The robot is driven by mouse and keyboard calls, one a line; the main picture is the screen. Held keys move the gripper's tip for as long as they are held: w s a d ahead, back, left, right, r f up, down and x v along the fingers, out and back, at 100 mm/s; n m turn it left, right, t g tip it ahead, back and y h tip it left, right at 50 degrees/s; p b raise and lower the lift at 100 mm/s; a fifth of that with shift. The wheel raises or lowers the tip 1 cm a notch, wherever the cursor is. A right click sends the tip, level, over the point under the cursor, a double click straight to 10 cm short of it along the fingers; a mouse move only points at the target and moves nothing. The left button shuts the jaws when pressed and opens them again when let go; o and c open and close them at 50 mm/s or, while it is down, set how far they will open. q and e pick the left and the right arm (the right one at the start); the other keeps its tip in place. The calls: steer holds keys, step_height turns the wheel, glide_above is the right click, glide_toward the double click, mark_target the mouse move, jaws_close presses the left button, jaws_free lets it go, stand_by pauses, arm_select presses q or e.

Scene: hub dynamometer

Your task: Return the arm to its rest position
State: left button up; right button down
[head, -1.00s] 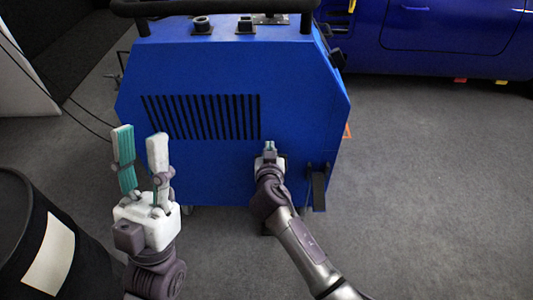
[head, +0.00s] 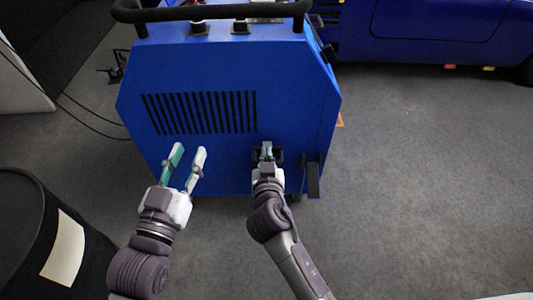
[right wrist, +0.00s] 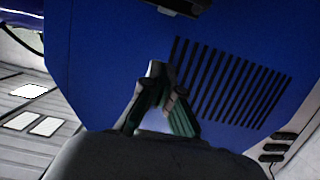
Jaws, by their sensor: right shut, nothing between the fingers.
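My left gripper (head: 187,152) is open and empty, in front of the lower left part of the blue dynamometer cabinet. Its two pale fingers with teal pads stand apart and point toward the cabinet. My right gripper (head: 267,148) is shut and holds nothing, in front of the cabinet's lower front, right of the vent slots. It also shows in the right wrist view (right wrist: 160,72), with the fingertips together against the blue panel behind. I cannot tell whether the tips touch the panel.
The blue cabinet (head: 225,165) has a vent grille (head: 200,112) and a black top handle (head: 210,11). A black barrel (head: 28,235) with a pale label stands at the lower left. A blue car (head: 430,35) is behind right. Grey floor (head: 430,190) is clear at right.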

stand_by(0.5)
